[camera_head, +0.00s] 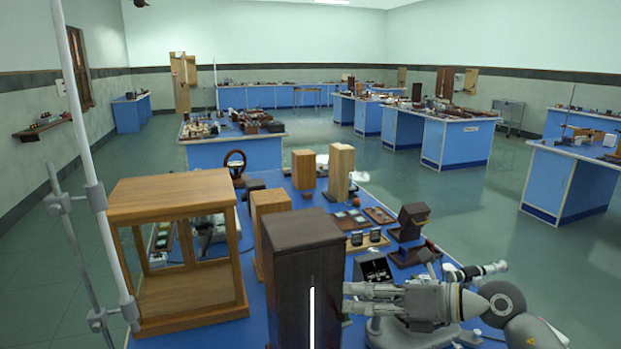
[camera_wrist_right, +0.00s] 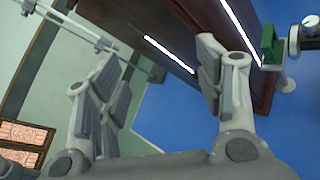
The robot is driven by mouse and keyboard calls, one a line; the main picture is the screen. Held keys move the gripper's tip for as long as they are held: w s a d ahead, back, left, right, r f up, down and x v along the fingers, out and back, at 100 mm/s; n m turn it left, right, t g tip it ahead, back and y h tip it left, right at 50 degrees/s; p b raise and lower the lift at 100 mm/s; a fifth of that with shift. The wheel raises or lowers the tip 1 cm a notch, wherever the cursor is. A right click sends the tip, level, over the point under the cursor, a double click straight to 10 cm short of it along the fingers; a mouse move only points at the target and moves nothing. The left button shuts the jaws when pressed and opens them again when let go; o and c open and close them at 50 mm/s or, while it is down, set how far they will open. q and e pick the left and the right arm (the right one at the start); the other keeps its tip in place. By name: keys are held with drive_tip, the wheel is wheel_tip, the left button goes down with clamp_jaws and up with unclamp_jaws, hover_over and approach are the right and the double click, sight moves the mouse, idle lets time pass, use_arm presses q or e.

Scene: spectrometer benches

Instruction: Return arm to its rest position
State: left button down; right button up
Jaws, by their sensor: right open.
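My right gripper (camera_head: 360,298) is at the lower right of the head view, its arm coming in from the right. Its fingers point left, toward the right side of a tall dark brown box (camera_head: 290,255) with a bright white slit. In the right wrist view the gripper (camera_wrist_right: 160,85) has its two fingers spread apart with nothing between them. The dark box (camera_wrist_right: 200,25) shows beyond the fingertips there, with two white strips. Whether a fingertip touches the box cannot be told. My left gripper is not in view.
A wood-and-glass cabinet (camera_head: 185,245), lighter wooden blocks (camera_head: 340,170) and small instruments crowd the blue bench (camera_head: 330,207). A thin metal stand pole (camera_head: 90,160) rises at the left. A light grey instrument (camera_head: 395,335) sits under my right gripper. Open floor (camera_head: 470,215) lies to the right.

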wheel_tip(320, 180, up, 6)
drive_tip(key=s+a+m+t+y, duration=0.2)
drive_tip(key=m+t+y, duration=0.2)
drive_tip(key=m+t, duration=0.15)
drive_tip(key=d+m+t+h, duration=0.55)
drive_tip(key=m+t, duration=0.25)
drive_tip(key=m, duration=0.4)
drive_tip(key=s+d+f+m+g+h, duration=0.3)
drive_tip(key=d+f+m+h, duration=0.7)
drive_tip(key=f+m+h, duration=0.6)
drive_tip(key=s+f+m+g+y, duration=0.2)
drive_tip(key=s+f+m+g, duration=0.4)
drive_tip(key=s+f, duration=0.4)
drive_tip(key=s+a+f+g+y, duration=0.1)
drive_tip(key=s+f+g, duration=0.3)
drive_tip(key=s, duration=0.4)
drive_tip(key=s+a+f+g+y, duration=0.15)
drive_tip(key=s+f+g, duration=0.25)
drive_tip(key=s, duration=0.4)
wheel_tip(320, 180, down, 25)
drive_tip(key=s, duration=0.1)
drive_tip(key=s+d+f+g, duration=0.2)
drive_tip(key=s+f, duration=1.5)
drive_tip(key=shift+d+h, duration=0.3)
drive_tip(key=shift+d, duration=0.1)
